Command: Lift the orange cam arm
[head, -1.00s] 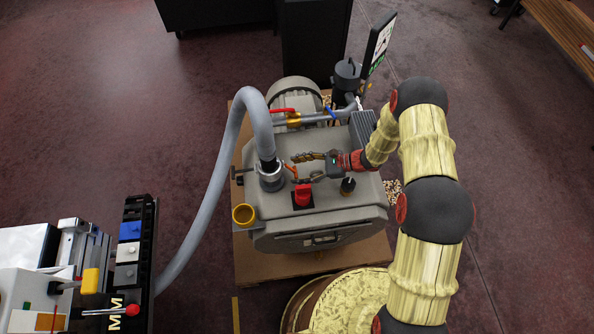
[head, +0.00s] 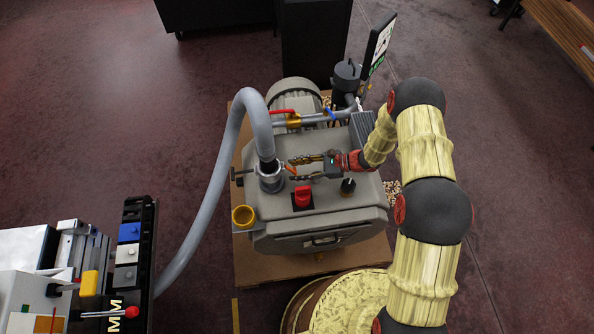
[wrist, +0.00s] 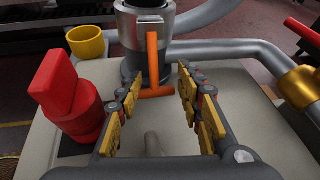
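The orange cam arm (wrist: 153,60) stands on the front of the silver hose coupling in the wrist view, with a short crossbar at its lower end. In the head view only a small orange part (head: 291,168) shows beside the coupling (head: 270,178). My gripper (head: 296,170) is over the grey pump top, just right of the coupling. In the wrist view my gripper (wrist: 157,78) is open, its two yellow-padded fingers spread apart. The cam arm appears between the fingertips, near their far ends. I cannot tell whether either finger touches it. Nothing is held.
A red knob (wrist: 72,95) stands close to the left finger in the wrist view. A yellow cup (head: 244,215) sits at the pump's left corner. The grey hose (head: 225,170) arches up from the coupling. A pipe with a brass valve (head: 293,120) runs behind. A black knob (head: 348,186) stands nearby.

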